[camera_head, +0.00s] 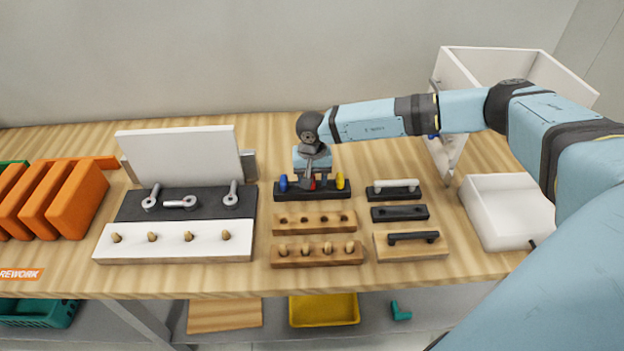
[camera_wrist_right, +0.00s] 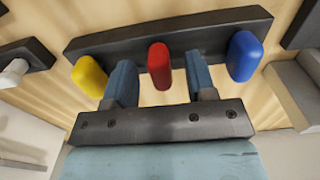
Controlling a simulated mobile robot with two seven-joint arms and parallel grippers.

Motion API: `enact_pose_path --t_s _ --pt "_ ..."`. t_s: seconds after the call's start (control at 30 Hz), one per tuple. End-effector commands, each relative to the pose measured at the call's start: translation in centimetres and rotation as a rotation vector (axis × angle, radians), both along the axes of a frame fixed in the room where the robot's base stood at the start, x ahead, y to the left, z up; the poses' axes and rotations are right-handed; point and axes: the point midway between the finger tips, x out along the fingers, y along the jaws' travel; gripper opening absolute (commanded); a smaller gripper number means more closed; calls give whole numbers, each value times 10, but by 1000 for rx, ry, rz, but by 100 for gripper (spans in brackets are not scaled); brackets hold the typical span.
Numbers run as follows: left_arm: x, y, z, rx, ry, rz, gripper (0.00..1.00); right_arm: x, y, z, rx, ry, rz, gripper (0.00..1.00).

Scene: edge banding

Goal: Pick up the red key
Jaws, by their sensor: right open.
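The red key (camera_wrist_right: 159,65) stands in the black holder (camera_wrist_right: 206,36), between a yellow key (camera_wrist_right: 89,74) and a blue key (camera_wrist_right: 244,56). In the head view the red key (camera_head: 312,184) is mostly hidden behind my right gripper. My right gripper (camera_wrist_right: 161,80) is open, with one finger on each side of the red key and gaps visible between. In the head view the right gripper (camera_head: 312,176) is over the middle of the black holder (camera_head: 330,191). The blue key (camera_head: 283,183) and the yellow key (camera_head: 340,180) show beside it. My left gripper is not in view.
Wooden peg blocks (camera_head: 314,222) lie in front of the holder. Handle blocks (camera_head: 410,245) are to the right, beside a white bin (camera_head: 508,212). A black clamp fixture (camera_head: 180,204) with a white upright panel stands to the left. Orange parts (camera_head: 76,202) are at far left.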

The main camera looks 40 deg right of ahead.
Motion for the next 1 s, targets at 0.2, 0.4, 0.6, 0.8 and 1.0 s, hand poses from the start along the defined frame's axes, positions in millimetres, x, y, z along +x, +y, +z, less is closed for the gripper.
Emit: enact_pose_path --t_s 0.2,0.4,0.6,0.8,1.0 --pt "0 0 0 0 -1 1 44 0 0 -3 -1 -1 0 51" --pt "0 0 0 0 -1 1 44 0 0 -3 0 -1 0 17" --pt "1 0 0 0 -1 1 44 0 0 -3 0 -1 0 0" --pt "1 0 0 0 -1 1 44 0 0 -1 0 -1 0 0" --pt "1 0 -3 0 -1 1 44 1 0 14 2 -4 0 0"
